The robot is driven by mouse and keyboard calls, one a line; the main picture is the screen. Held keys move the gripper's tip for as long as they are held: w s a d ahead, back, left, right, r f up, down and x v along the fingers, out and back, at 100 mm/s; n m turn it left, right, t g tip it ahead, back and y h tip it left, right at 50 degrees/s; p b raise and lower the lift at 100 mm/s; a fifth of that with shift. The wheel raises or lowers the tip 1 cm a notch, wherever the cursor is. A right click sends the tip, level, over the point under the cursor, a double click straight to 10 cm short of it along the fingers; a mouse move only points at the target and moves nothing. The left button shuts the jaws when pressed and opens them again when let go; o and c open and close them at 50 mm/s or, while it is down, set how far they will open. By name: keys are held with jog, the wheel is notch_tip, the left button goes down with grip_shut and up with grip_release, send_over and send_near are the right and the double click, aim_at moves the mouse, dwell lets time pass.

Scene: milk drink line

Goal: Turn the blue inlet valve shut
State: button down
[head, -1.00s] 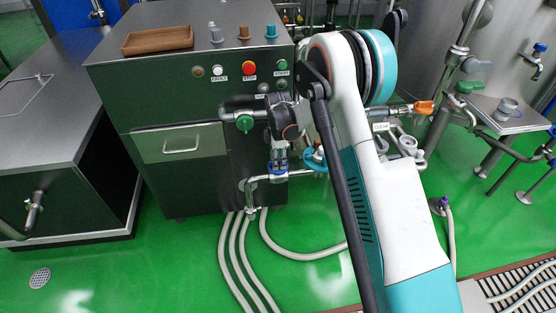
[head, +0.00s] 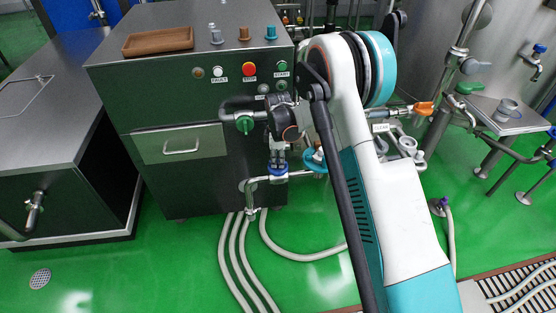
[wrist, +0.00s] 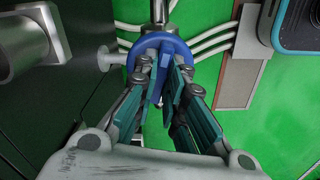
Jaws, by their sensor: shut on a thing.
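The blue inlet valve (wrist: 178,43) is a round blue knob with a raised grip bar, on a metal pipe. In the wrist view my gripper (wrist: 163,72) has its teal-padded fingers on either side of the bar, shut on it. In the head view the blue valve (head: 278,171) shows as a small blue patch at the pipe below my gripper (head: 278,158), which points down from above. My wrist and fingers hide most of the knob there.
A steel cabinet (head: 120,75) with buttons stands behind. A green-handled valve (head: 244,124) is close left of my wrist. An orange-handled valve (head: 424,108) is to the right. White hoses (head: 300,256) lie on the green floor below.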

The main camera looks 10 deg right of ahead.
jog(key=m, duration=1.1)
jog(key=shift+p, duration=0.3)
jog(key=shift+m, duration=2.1)
jog(key=c, duration=1.7)
grip_release()
jog(key=shift+o, duration=0.2)
jog(key=shift+r, duration=0.1)
notch_tip(320, 180, up, 12)
